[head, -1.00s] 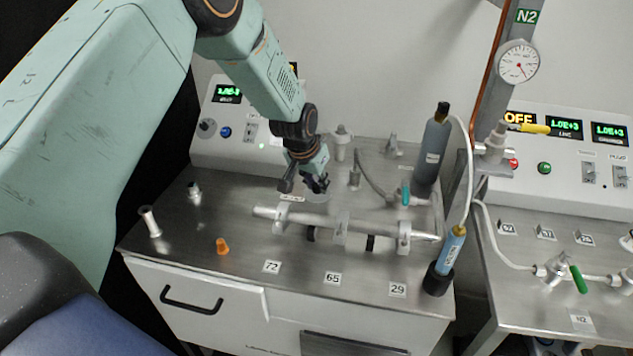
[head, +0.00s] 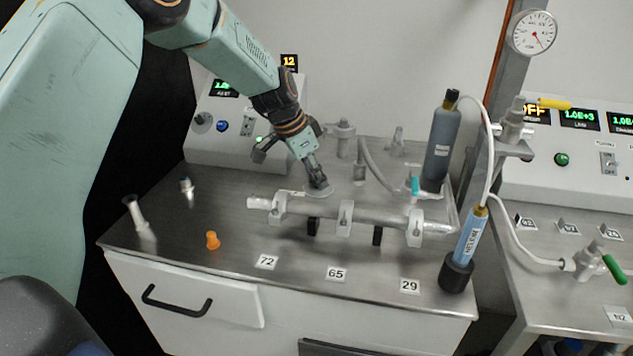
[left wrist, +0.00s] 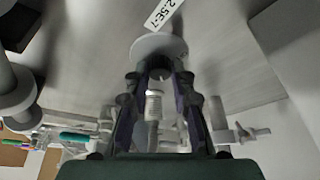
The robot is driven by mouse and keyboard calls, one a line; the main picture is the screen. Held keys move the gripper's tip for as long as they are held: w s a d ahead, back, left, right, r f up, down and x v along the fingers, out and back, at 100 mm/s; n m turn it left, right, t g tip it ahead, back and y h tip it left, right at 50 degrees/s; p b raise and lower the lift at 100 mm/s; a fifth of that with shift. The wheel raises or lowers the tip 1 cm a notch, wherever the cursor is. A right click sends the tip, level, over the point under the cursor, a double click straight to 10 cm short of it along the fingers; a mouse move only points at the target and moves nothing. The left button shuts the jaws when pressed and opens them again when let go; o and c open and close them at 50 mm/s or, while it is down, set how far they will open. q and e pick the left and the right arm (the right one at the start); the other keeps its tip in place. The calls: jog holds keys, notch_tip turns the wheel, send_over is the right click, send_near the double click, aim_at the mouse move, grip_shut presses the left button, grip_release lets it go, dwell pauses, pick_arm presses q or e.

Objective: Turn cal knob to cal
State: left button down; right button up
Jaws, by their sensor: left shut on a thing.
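My left gripper (head: 316,180) comes down from above onto a round pale disc (head: 319,191) on the steel bench top, just behind the long metal tube. In the left wrist view, the fingers (left wrist: 158,85) are shut on a small knob-like part standing at the pale disc (left wrist: 152,46). This part appears to be the cal knob, but the fingers hide much of it and I cannot read its setting. A tag reading 2.5E-7 (left wrist: 164,14) lies beside the disc. My right gripper is not in view.
The metal tube (head: 375,217) lies in clamps in front of my left gripper. A grey bottle (head: 440,145), hoses and a blue cylinder (head: 471,238) stand to the right. A console (head: 215,140) stands behind.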

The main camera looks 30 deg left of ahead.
pick_arm(q)
jog(key=shift+f+m, duration=0.1)
jog(key=shift+m, duration=0.4)
jog(key=c, duration=1.1)
grip_release()
jog(key=shift+r, duration=0.2)
jog(key=v, duration=1.1)
jog(key=shift+a+r, duration=0.25)
jog(key=shift+r, duration=0.1)
jog(key=shift+f, duration=0.1)
